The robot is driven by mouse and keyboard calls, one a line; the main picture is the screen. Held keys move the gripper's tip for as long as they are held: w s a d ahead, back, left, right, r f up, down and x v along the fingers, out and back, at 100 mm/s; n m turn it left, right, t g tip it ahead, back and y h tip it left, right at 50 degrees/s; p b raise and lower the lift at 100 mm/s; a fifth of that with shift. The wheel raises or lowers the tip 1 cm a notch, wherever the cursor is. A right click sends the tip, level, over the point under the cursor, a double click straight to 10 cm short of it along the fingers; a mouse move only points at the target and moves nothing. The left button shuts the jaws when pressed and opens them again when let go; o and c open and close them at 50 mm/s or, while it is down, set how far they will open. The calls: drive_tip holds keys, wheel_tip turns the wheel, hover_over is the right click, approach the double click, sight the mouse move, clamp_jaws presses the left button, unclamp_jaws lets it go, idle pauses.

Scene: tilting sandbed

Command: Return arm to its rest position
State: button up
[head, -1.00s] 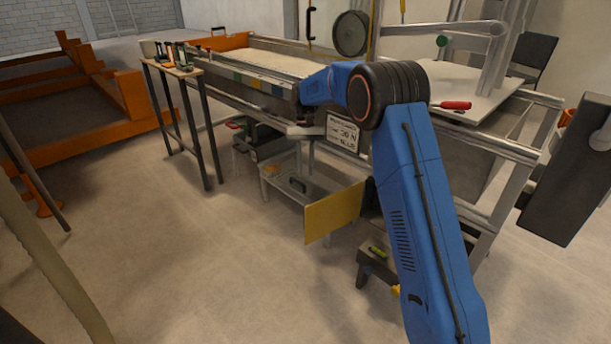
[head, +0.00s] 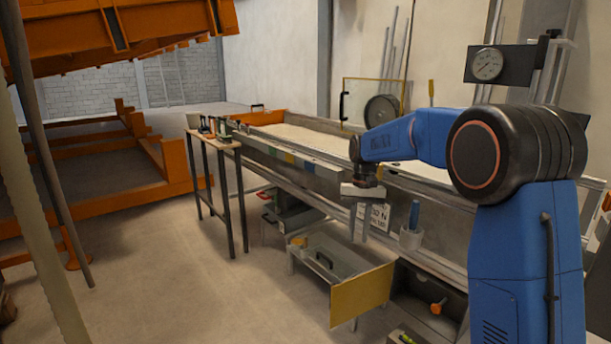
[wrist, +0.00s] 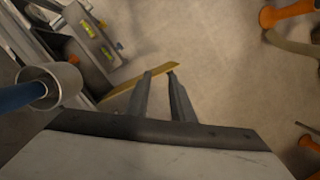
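My blue arm stands at the right of the head view and bends left at a thick black joint. My gripper (head: 361,228) hangs fingers down in front of the sandbed's side (head: 390,190). In the wrist view my gripper (wrist: 160,74) shows two grey fingers with a gap between them; it is open and empty. Bare floor and a yellow panel (wrist: 140,82) lie beyond the fingertips. The fingers partly cover a white sign (head: 378,214) in the head view.
A narrow tool table (head: 215,143) and an orange frame (head: 160,155) stand left.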

drive_tip(key=s+d+r+t, duration=0.2)
drive_tip(key=s+d+r, duration=0.2)
drive_tip(key=s, duration=0.7)
drive_tip(key=s+d+r+t, duration=0.1)
drive_tip(key=s+d+r, duration=0.25)
drive_tip(key=s, duration=0.65)
drive_tip(key=s+d+f+t, duration=0.2)
drive_tip(key=s+f, duration=0.1)
drive_tip(key=s, duration=0.7)
drive_tip(key=s+d+f+t, duration=0.2)
drive_tip(key=s+d+f, duration=0.1)
drive_tip(key=s, duration=0.7)
drive_tip(key=shift+s+f+n+h, duration=0.2)
drive_tip(key=shift+f+n+h, duration=0.2)
drive_tip(key=shift+f, duration=0.1)
drive_tip(key=shift+d, duration=0.15)
